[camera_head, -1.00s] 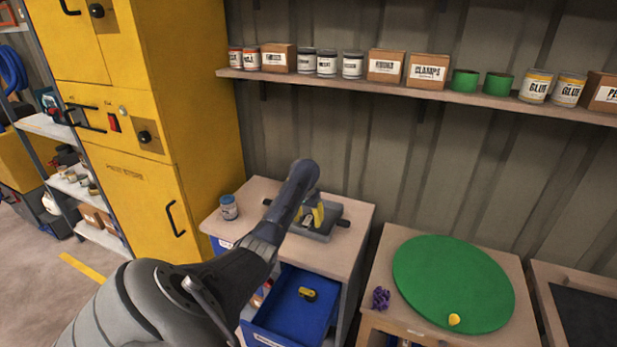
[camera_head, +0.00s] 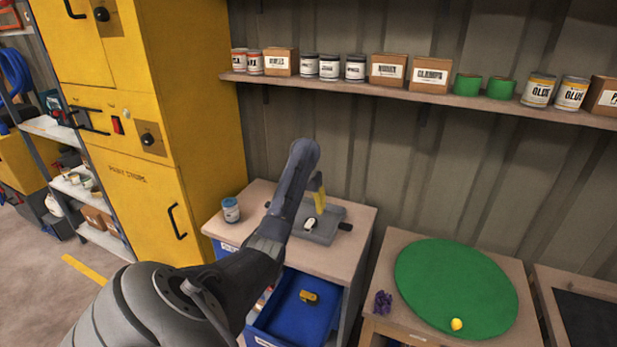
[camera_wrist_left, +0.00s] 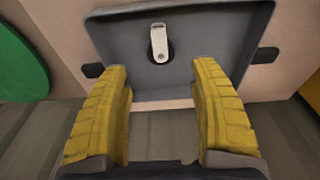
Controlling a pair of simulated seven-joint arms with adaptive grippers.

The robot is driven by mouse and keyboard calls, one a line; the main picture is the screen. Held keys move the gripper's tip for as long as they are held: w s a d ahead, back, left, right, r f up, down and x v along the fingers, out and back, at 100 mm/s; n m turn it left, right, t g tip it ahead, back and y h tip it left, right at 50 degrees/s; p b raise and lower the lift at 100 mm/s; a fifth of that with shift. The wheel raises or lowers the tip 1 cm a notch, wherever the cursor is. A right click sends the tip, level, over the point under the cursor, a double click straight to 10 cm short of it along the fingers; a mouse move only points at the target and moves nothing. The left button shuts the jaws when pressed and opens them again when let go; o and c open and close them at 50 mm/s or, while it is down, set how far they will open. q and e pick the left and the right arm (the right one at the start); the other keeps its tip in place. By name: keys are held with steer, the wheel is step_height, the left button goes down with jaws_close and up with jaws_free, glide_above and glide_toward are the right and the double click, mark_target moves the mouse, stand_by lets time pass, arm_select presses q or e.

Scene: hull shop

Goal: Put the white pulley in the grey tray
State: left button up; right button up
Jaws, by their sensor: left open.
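The white pulley (camera_head: 309,224) lies in the grey tray (camera_head: 326,235) on the wooden cabinet top. It also shows in the left wrist view (camera_wrist_left: 159,43), flat on the floor of the tray (camera_wrist_left: 200,28). My left gripper (camera_head: 320,205) is above the tray with its yellow fingers pointing down. In the left wrist view its two fingers (camera_wrist_left: 163,100) are spread wide with nothing between them, and the pulley is beyond them, apart from both. My right gripper is in neither view.
A blue-lidded jar (camera_head: 230,211) stands left of the tray. An open blue drawer (camera_head: 292,322) below holds a yellow-and-black item (camera_head: 309,297). A round green mat (camera_head: 455,283) lies on the bench to the right. A shelf (camera_head: 420,95) with cans and boxes runs along the wall.

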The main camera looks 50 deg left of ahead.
arm_select(q)
steer(key=shift+s+r, duration=0.2)
steer(key=shift+r, duration=1.25)
